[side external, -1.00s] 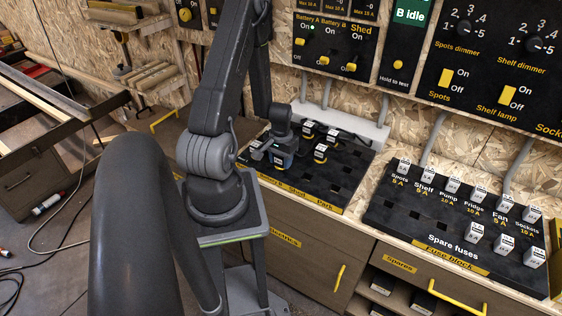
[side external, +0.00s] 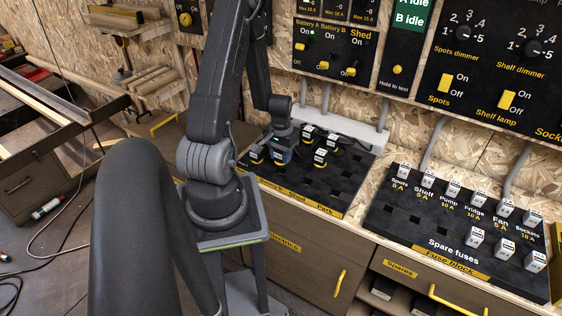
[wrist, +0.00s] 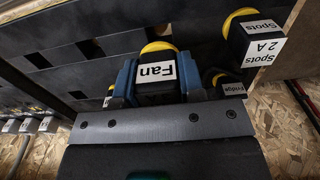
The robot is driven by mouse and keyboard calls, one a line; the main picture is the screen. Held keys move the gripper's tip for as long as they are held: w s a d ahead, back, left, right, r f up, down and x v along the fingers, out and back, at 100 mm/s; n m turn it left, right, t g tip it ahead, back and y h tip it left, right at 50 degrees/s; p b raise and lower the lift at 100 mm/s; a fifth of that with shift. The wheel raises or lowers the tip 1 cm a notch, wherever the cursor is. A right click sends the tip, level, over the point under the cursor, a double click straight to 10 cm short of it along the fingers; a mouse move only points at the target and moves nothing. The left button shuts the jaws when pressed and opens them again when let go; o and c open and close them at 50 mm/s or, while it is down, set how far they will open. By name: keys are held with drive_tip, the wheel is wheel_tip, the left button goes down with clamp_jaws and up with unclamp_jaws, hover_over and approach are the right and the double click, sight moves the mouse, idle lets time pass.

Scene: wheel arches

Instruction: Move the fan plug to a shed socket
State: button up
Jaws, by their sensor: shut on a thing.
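The fan plug (wrist: 155,88), a black block with a white "Fan" label and a yellow part behind it, sits between the two blue fingers of my gripper (wrist: 157,74) in the wrist view. The gripper is shut on it. In the side external view my gripper (side external: 283,140) is over the far left part of the black socket board (side external: 347,187), among other plugs. "Shed" and "Park" labels are on the board's yellow front strip. Square empty sockets show on its right and front parts. I cannot tell whether the fan plug is clear of the board.
A plug labelled "Spots 2 A" (wrist: 257,45) and one labelled "Fridge" (wrist: 231,86) are close to the right of the fan plug in the wrist view. A grey conduit box (side external: 345,128) runs behind the board. The fuse block (side external: 425,219) stands to the right.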

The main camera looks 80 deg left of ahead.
drive_tip(key=r, duration=0.5)
drive_tip(key=shift+w+d+r, duration=0.2)
drive_tip(key=shift+w+r, duration=0.1)
drive_tip(key=shift+r, duration=0.05)
drive_tip(key=w+d, duration=0.6)
drive_tip(key=shift+d+f, duration=0.15)
drive_tip(key=shift+f, duration=3)
drive_tip(key=shift+f, duration=0.25)
drive_tip(key=shift+f, duration=0.55)
drive_tip(key=shift+f, duration=0.25)
drive_tip(key=shift+f, duration=0.35)
drive_tip(key=shift+f, duration=0.2)
